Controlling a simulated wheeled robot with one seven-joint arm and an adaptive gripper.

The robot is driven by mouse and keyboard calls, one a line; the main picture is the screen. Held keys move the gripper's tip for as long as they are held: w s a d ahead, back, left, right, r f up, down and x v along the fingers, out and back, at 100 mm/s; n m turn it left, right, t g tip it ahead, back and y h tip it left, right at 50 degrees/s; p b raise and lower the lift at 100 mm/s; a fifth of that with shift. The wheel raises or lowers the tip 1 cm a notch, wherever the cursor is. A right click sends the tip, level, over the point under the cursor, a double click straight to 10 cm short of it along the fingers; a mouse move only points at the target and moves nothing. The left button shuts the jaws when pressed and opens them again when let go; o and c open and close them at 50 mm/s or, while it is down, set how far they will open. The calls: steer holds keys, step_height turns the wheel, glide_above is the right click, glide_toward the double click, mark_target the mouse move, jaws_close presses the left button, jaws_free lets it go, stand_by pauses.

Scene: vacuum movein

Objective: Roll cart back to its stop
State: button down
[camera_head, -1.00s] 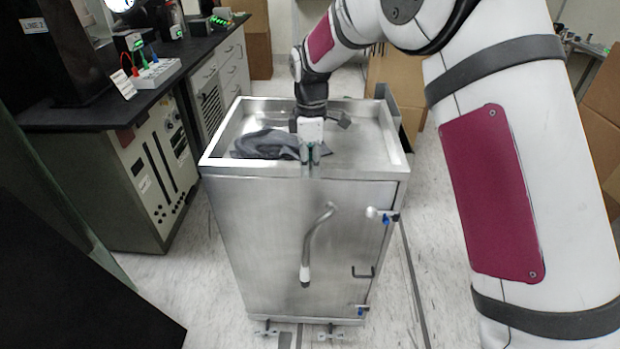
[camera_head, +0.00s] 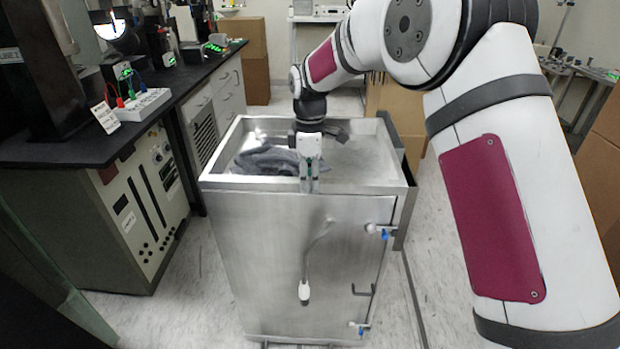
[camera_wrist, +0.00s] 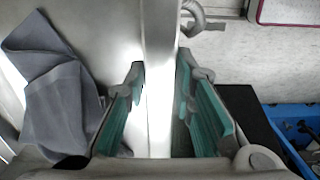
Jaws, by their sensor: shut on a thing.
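The steel cart (camera_head: 270,250) stands upright on the floor in the middle of the head view, with a shallow rimmed tray top and a door on its near face. My gripper (camera_head: 310,188) reaches down over the near rim of the tray, with its fingers shut on that rim. In the wrist view, the bright rim (camera_wrist: 160,100) runs between the two green-padded fingers of my gripper (camera_wrist: 160,105). A grey cloth (camera_head: 264,158) lies in the tray left of the gripper, and it also shows in the wrist view (camera_wrist: 55,95). The stop cannot be made out.
A black-topped bench (camera_head: 60,150) with instruments stands close on the left. Cardboard boxes (camera_head: 400,95) stand behind the cart, and another box (camera_head: 600,170) is at the right edge. Pale floor (camera_head: 440,240) is open to the right of the cart. A blue bin (camera_wrist: 295,130) shows in the wrist view.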

steer(key=shift+w+r, duration=0.1)
steer(key=shift+w, duration=0.2)
steer(key=c, duration=1.4)
jaws_free()
steer(key=shift+w, duration=0.1)
steer(key=shift+o, duration=0.2)
steer(key=shift+r, duration=0.1)
step_height(320, 180, up, 12)
